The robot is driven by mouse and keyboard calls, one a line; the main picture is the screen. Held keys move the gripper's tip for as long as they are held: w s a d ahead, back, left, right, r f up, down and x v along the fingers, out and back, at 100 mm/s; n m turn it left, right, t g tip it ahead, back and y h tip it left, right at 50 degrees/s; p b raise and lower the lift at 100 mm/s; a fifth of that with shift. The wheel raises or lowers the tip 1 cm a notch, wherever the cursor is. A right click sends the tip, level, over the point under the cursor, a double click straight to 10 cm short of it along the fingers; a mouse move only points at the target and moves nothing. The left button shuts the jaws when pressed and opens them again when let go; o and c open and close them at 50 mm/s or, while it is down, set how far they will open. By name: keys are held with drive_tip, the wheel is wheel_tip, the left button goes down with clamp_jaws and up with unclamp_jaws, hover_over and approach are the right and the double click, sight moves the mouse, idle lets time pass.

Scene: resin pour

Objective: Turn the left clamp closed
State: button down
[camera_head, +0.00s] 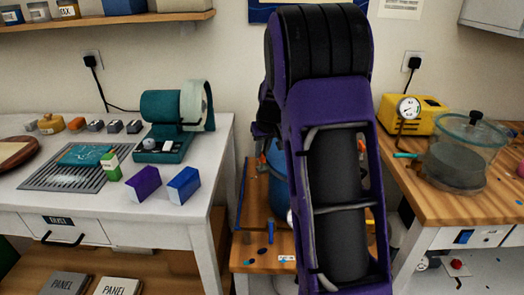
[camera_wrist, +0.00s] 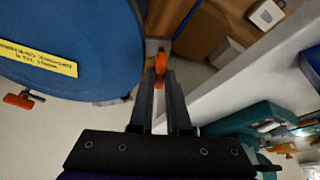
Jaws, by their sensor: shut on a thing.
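In the wrist view my gripper (camera_wrist: 161,75) is shut on an orange clamp handle (camera_wrist: 160,62). This is the left clamp, on the side of the blue pot toward the white table. The blue pot (camera_wrist: 65,40) has a round lid with a yellow label (camera_wrist: 38,51). A second orange clamp (camera_wrist: 20,100) shows at the pot's rim, apart from my gripper. In the head view the blue pot (camera_head: 277,190) is mostly hidden behind my purple arm, and my gripper's tips cannot be made out there.
A white table (camera_head: 110,215) stands left, with a teal machine (camera_head: 168,128) and purple and blue boxes. A wooden bench (camera_head: 440,195) stands right, with a yellow pump (camera_head: 408,113) and a glass chamber (camera_head: 465,150). The pot stands in the gap between them.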

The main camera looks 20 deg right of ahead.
drive_tip(key=shift+a+r, duration=0.1)
drive_tip(key=m+h+p, duration=0.1)
drive_tip(key=m+p, duration=0.2)
drive_tip(key=shift+a+r, duration=0.1)
drive_tip(key=m+h+p, duration=0.1)
drive_tip(key=m, duration=0.1)
drive_tip(key=m+g+h+p, duration=0.1)
drive_tip(key=m+p, duration=0.1)
drive_tip(key=m, duration=0.1)
drive_tip(key=shift+w+a+m+p, duration=0.1)
drive_tip(key=shift+m+p, duration=0.2)
drive_tip(key=m+g+p, duration=0.1)
drive_tip(key=m, duration=0.1)
drive_tip(key=m+h+p, duration=0.1)
drive_tip(key=m, duration=0.1)
drive_tip(key=shift+w+m+g, duration=0.1)
drive_tip(key=shift+m+g, duration=0.2)
drive_tip(key=shift+g, duration=0.1)
drive_tip(key=shift+w+f+m+g+p, duration=0.15)
drive_tip(key=shift+m+g+p, duration=0.5)
drive_tip(key=shift+m, duration=1.65)
drive_tip(key=shift+g, duration=0.25)
drive_tip(key=c, duration=0.9)
unclamp_jaws()
